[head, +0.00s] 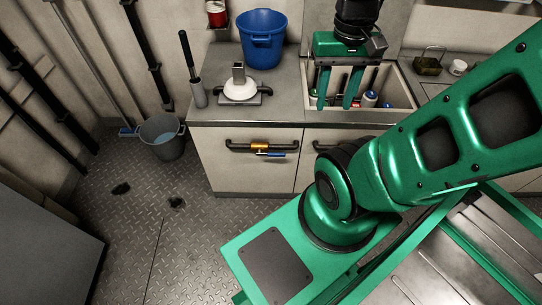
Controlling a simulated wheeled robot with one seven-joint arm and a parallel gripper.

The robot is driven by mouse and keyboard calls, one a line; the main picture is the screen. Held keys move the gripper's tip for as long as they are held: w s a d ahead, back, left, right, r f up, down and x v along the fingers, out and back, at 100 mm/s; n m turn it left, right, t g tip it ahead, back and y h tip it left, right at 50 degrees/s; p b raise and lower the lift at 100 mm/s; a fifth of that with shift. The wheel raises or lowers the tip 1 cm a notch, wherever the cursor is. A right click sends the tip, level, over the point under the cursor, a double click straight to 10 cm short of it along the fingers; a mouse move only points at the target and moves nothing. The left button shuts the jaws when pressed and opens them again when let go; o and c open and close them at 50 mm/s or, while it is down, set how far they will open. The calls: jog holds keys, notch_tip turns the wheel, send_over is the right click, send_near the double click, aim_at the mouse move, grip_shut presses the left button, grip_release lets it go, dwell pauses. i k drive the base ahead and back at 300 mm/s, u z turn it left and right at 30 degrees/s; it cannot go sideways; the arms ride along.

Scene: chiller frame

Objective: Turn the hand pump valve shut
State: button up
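A brass-coloured valve body (258,146) sits on a short dark pipe (232,146) across the front of the cabinet, below the counter edge. Its blue lever (270,154) points right, roughly along the pipe. I take this to be the hand pump valve; no label is readable. My gripper (337,103) hangs fingers down over the sink area, above and to the right of the valve. Its two green fingers are apart with nothing held between them. It is not touching the valve.
A blue bucket (262,40), a white domed item (240,88) and a dark-handled brush (192,70) stand on or beside the counter. The sink (401,94) holds several small items. A grey bucket (162,138) is on the floor at left.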

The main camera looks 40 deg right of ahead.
aim_at(259, 154)
jog(key=z, duration=0.8)
jog(key=k, duration=0.6)
jog(key=u, duration=0.2)
